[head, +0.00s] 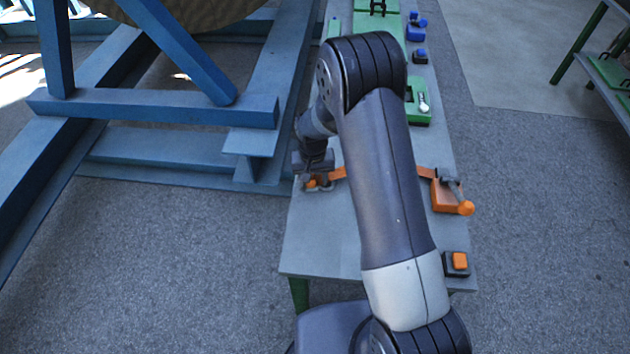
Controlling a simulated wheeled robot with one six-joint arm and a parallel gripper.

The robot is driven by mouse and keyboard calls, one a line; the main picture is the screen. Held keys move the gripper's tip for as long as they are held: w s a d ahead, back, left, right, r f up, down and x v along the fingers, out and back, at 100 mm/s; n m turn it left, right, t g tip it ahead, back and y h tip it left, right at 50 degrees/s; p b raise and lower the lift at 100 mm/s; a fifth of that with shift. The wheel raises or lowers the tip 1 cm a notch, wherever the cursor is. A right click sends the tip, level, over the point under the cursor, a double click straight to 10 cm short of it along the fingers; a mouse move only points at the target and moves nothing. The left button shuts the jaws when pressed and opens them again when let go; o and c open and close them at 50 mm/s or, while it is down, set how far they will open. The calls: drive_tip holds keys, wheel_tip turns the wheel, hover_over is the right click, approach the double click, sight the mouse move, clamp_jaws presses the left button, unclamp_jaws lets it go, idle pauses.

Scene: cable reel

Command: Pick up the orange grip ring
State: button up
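My gripper (318,183) points down at the left edge of the narrow grey bench (330,250), below my dark wrist. Small orange parts (312,184) show at its fingers; they may be the orange grip ring, but they are too small and covered to tell its shape. An orange strip (338,173) runs right from there, passes behind my arm, and shows again (427,172) beside an orange block (446,196) with a grey lever and orange knob (465,208). I cannot tell whether the fingers are open or closed on the orange part.
A blue steel frame (170,105) with a large reel (190,10) stands left of the bench. An orange button box (457,262) sits at the near right corner. Green (418,112) and blue (416,30) devices stand farther along. Open floor (550,230) lies to the right.

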drive_tip(key=c, duration=0.8)
drive_tip(key=shift+r, duration=0.15)
wheel_tip(320, 180, up, 10)
drive_tip(key=shift+f+b, duration=0.1)
drive_tip(key=shift+b, duration=0.7)
